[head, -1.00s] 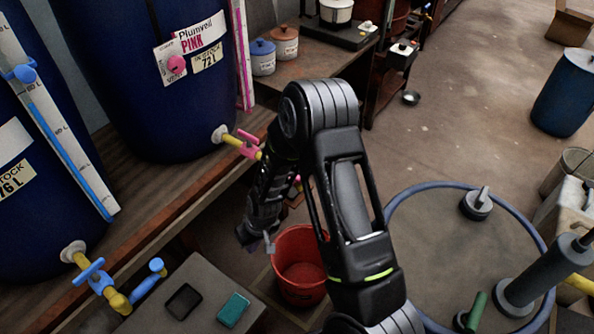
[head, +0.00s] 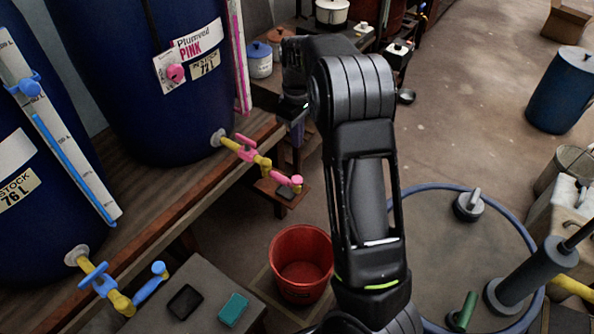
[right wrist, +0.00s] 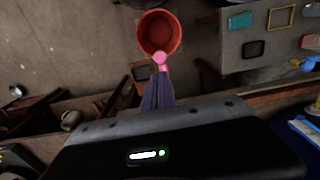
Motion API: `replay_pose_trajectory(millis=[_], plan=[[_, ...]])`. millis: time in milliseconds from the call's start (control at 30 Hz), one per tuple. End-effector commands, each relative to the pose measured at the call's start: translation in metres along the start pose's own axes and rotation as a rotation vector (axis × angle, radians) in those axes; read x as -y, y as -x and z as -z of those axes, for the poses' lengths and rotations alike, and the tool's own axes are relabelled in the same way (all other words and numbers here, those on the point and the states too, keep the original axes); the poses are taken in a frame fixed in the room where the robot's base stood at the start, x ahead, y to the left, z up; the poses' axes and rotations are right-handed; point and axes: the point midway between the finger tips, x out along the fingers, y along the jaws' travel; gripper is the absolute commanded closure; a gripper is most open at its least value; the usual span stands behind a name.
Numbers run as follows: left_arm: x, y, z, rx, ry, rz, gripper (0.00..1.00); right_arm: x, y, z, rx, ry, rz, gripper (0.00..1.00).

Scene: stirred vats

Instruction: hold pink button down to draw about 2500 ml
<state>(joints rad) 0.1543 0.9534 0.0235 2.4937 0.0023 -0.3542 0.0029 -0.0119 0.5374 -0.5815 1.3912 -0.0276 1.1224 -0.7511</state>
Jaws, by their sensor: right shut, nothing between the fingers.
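A dark blue vat (head: 130,120) labelled Plumveil PINK, 72 L, stands on a wooden bench. A red bucket (head: 301,290) stands on the floor below, looking empty. My right gripper (head: 296,128) is shut and empty, beyond the tap. In the right wrist view its fingers (right wrist: 157,95) point toward the pink round end (right wrist: 160,58); contact cannot be told. My left gripper is out of view.
A second blue vat (head: 30,220) with a blue-handled tap (head: 98,280) stands at left. A grey table (head: 205,290) holds a black and a teal tray. A large round lidded vessel (head: 440,240) is at right.

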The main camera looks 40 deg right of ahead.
Motion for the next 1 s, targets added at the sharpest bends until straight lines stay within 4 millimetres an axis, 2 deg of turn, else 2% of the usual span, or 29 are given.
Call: replay_pose_trajectory(millis=[167,367,800,1000], plan=[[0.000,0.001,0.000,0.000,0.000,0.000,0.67,0.001,-0.005,0.000,0.002,-0.001,0.002,1.00],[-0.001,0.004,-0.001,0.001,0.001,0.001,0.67,0.000,-0.026,-0.001,0.004,-0.001,0.002,1.00],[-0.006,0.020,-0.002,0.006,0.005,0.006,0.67,0.001,-0.110,-0.001,0.005,-0.002,0.003,1.00],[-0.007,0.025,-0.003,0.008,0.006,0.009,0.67,0.001,-0.134,0.000,0.002,-0.001,0.001,1.00]])
